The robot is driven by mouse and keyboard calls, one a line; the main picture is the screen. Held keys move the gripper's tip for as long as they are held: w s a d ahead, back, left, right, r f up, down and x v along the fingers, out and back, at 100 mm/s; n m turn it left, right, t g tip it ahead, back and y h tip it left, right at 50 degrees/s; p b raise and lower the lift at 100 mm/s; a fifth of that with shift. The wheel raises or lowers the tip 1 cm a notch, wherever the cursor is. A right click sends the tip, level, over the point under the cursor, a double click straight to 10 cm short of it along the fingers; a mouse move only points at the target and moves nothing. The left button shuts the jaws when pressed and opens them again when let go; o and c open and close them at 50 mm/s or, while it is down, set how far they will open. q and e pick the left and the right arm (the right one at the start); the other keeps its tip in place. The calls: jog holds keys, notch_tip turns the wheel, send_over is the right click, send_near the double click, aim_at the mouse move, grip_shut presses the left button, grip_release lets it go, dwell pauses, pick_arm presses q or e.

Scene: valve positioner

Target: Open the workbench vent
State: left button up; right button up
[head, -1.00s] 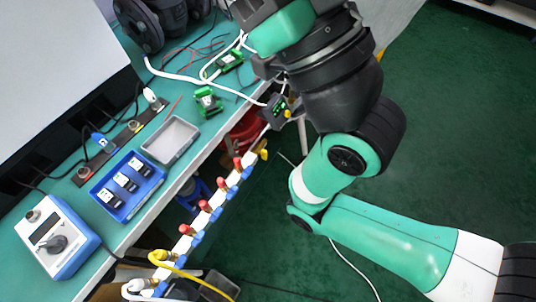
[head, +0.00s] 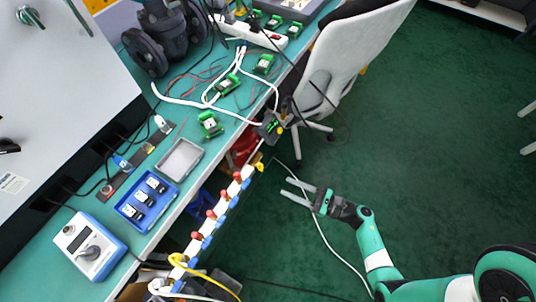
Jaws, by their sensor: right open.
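A row of valves on a white manifold (head: 230,187) runs along the front edge of the workbench. It has several red handles, one of them a red handle (head: 210,214) near the middle, with blue fittings below. A yellow part (head: 258,163) sits at its far end. I cannot tell for sure which part is the vent. My right gripper (head: 284,187) is open and empty over the green floor, to the right of the manifold's far end and apart from it. Its fingers point left toward the manifold. My left gripper is out of view.
The green workbench (head: 145,245) holds a blue tray (head: 127,213), a grey tray (head: 180,158), a knobbed meter (head: 88,246), small green boards (head: 210,124) and white cables. A light office chair (head: 345,50) stands at the bench. A white cable (head: 325,238) lies on the floor near my right arm.

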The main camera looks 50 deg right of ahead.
aim_at(260, 167)
jog(key=w+m+h+b, duration=0.1)
jog(key=w+b, duration=0.1)
jog(key=w, duration=0.8)
jog(key=shift+w+h+b, duration=0.15)
jog(key=shift+h+b, duration=0.15)
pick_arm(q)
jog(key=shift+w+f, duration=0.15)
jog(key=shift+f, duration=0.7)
pick_arm(e)
jog(key=shift+r, duration=0.1)
grip_shut()
